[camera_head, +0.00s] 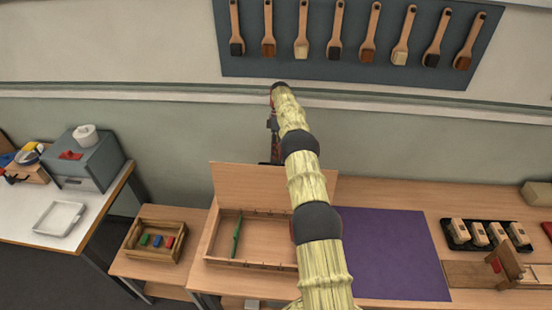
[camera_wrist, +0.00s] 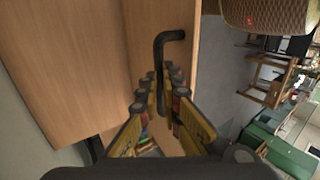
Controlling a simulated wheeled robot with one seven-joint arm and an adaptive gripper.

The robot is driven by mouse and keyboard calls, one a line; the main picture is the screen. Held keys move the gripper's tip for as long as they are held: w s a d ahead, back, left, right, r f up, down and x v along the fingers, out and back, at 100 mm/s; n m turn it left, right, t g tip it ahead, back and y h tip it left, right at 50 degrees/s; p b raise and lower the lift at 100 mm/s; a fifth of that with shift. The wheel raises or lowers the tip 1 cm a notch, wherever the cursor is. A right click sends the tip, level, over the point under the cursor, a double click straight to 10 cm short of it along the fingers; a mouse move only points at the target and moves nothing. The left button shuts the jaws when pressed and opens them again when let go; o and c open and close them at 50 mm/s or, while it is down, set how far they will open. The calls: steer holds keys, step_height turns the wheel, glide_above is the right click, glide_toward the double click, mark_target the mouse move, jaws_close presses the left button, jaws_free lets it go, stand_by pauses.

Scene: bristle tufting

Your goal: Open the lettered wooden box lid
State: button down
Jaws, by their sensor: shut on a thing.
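The wooden box (camera_head: 250,265) stands on the wooden bench. Its lid (camera_head: 232,180) is raised along the back, so the inside shows, with a thin green item (camera_head: 237,238) in it. No lettering is readable. My arm crosses in front and hides part of the lid and box. My gripper (camera_head: 274,138) is at the raised lid's top edge. In the wrist view my gripper (camera_wrist: 163,92) is shut on a black bent handle (camera_wrist: 168,38) beside a wooden panel (camera_wrist: 145,25), which looks like the lid.
A purple mat (camera_head: 395,250) lies right of the box. A small crate with coloured blocks (camera_head: 150,242) is at its left. A black tray (camera_head: 485,248) of brush pieces and a wooden fixture (camera_head: 480,273) are further right. A brush board (camera_head: 290,60) hangs on the wall behind.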

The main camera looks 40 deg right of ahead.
steer(key=shift+s+a+f, duration=0.15)
steer(key=shift+s+f, duration=0.05)
steer(key=shift+f, duration=0.5)
steer(key=shift+s+a+f, duration=0.15)
steer(key=shift+s+f, duration=0.05)
steer(key=shift+f, duration=0.5)
steer(key=c, duration=2.3)
jaws_free()
steer(key=shift+o, duration=1.3)
steer(key=shift+w+d, duration=0.15)
steer(key=shift+w, duration=0.25)
steer(key=shift+o, duration=0.7)
steer(key=shift+s+r, duration=0.25)
steer(key=shift+r, duration=0.15)
steer(key=shift+w+f, duration=0.1)
steer(key=shift+w, duration=0.05)
steer(key=shift+r, duration=0.25)
